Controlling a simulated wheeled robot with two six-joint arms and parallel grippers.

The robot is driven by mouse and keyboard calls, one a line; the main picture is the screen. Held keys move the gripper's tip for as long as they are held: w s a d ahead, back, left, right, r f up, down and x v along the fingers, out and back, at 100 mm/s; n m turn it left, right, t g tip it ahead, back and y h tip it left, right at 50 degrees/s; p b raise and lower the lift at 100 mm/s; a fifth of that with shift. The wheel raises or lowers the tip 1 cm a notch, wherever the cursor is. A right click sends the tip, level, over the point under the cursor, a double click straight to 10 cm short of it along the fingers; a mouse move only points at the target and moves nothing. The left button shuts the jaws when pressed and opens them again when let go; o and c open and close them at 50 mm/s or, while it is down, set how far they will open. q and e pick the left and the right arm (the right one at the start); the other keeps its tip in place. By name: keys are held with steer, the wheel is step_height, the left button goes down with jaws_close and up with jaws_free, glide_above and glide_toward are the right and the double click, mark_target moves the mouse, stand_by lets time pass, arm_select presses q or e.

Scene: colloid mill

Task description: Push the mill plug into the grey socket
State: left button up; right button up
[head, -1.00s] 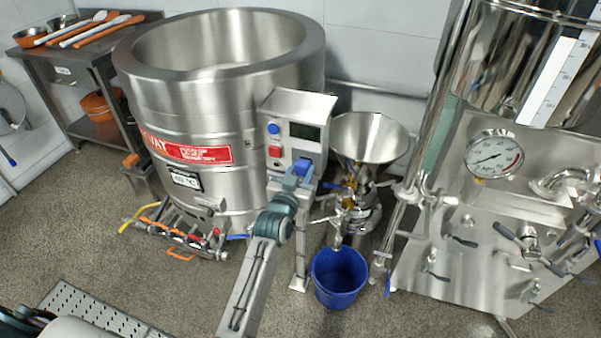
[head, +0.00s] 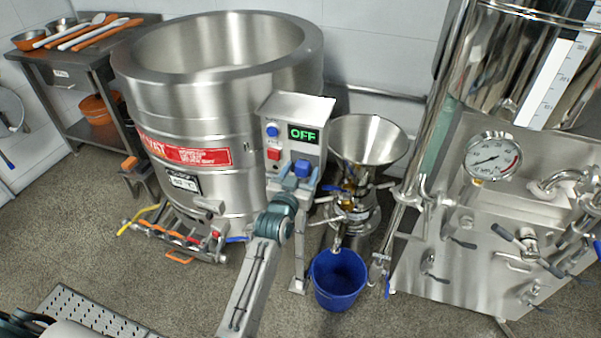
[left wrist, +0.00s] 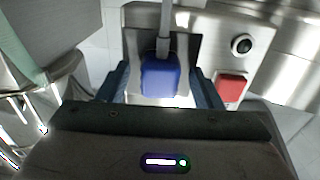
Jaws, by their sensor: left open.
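The blue mill plug (head: 302,168) is at the lower front of the steel control box, below its display. In the left wrist view the plug (left wrist: 160,77) sits against a grey plate with its grey cable (left wrist: 165,25) rising from it. The grey socket is hidden behind the plug, so I cannot see the contact itself. The control box display (head: 304,135) is lit and reads OFF in green. My left gripper (head: 299,181) is open at the plug, with one finger on each side of it. My right gripper is not in view.
A steel hopper (head: 368,139) stands right of the box, above a blue bucket (head: 338,281). A large steel vat (head: 215,120) is behind on the left.

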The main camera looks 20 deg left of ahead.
arm_select(q)
steer(key=s+b, duration=0.1)
steer(key=s, duration=0.9)
steer(key=shift+s+a+b, duration=0.2)
steer(key=shift+s+b, duration=0.2)
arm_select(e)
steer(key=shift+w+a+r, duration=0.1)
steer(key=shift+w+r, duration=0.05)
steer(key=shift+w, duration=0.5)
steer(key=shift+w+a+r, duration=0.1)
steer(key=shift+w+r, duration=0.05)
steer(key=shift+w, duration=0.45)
